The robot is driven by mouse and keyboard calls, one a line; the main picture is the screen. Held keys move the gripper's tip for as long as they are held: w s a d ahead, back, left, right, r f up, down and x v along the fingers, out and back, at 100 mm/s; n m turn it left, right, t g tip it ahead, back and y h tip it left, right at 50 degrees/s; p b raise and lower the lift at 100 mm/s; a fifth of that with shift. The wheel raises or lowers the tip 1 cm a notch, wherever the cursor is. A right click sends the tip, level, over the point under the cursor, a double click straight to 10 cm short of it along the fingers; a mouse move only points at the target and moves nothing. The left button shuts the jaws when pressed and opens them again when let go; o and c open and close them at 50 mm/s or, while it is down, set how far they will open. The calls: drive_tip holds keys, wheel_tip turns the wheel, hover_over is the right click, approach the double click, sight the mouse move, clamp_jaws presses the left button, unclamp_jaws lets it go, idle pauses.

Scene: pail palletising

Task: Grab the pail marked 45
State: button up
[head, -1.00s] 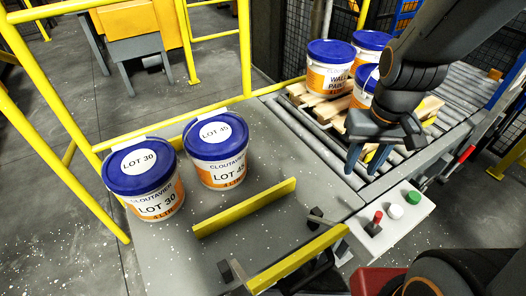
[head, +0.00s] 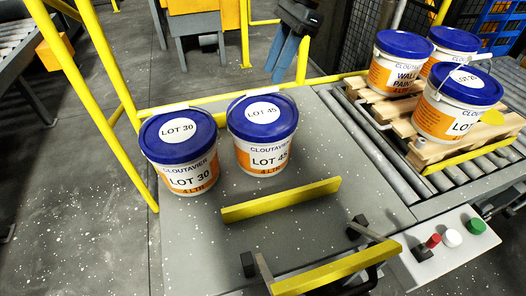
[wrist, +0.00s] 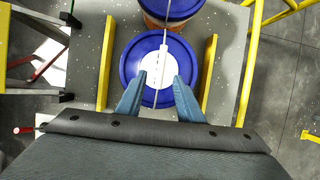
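The pail marked LOT 45 (head: 262,150) stands upright on the grey table. It is white and orange with a blue lid and a white lid label. The similar pail marked LOT 30 (head: 185,180) stands just left of it. My gripper (head: 286,74) is raised at the top of the head view, open and empty, with blue fingers. In the wrist view its spread fingertips (wrist: 157,84) show over a blue lid (wrist: 130,62) with a white label and a handle across it. That label is unreadable there; the position suggests LOT 45. A second pail (wrist: 170,8) is partly cut off beyond.
Yellow bars (head: 280,200) (head: 340,272) cross the table in front of the pails. A yellow rail (head: 325,81) runs behind them. At right, a wooden pallet (head: 425,152) on rollers carries three pails. A button panel (head: 445,252) is at lower right.

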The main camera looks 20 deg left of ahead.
sight(262, 90)
drive_tip(key=shift+s+a+f, duration=0.2)
drive_tip(key=shift+a+f, duration=0.05)
drive_tip(key=shift+a, duration=0.15)
drive_tip(key=shift+p+x, duration=0.85)
drive_tip(key=shift+x, duration=2.65)
clamp_jaws()
drive_tip(key=shift+r, duration=0.2)
